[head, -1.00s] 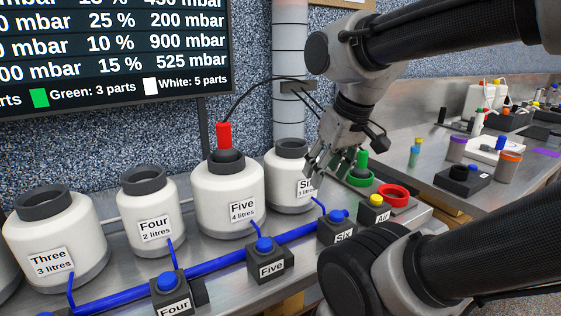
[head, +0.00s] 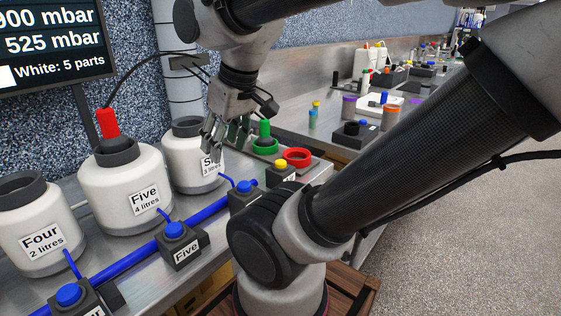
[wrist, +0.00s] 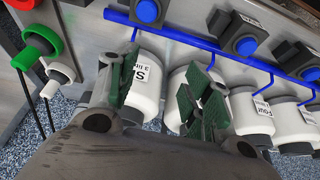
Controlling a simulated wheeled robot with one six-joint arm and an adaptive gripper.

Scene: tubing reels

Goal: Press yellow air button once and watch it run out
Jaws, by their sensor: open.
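The yellow button (head: 281,164) sits on top of a small dark box (head: 281,176) at the right end of the row of blue-button boxes, just in front of the red ring. Its label is partly hidden by my arm. My gripper (head: 224,136) is open and empty, hanging in front of jar Six, up and to the left of the yellow button and clear of it. In the wrist view my spread fingers (wrist: 165,85) point toward the jars; the yellow button does not show there.
A red ring (head: 297,157) and a green plug (head: 264,129) in a green ring stand behind the button. Jar Six (head: 186,150) is close to my fingers. Jar Five (head: 128,205) holds a red plug (head: 107,122) with a cable. A blue pipe (head: 143,257) runs along the boxes.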

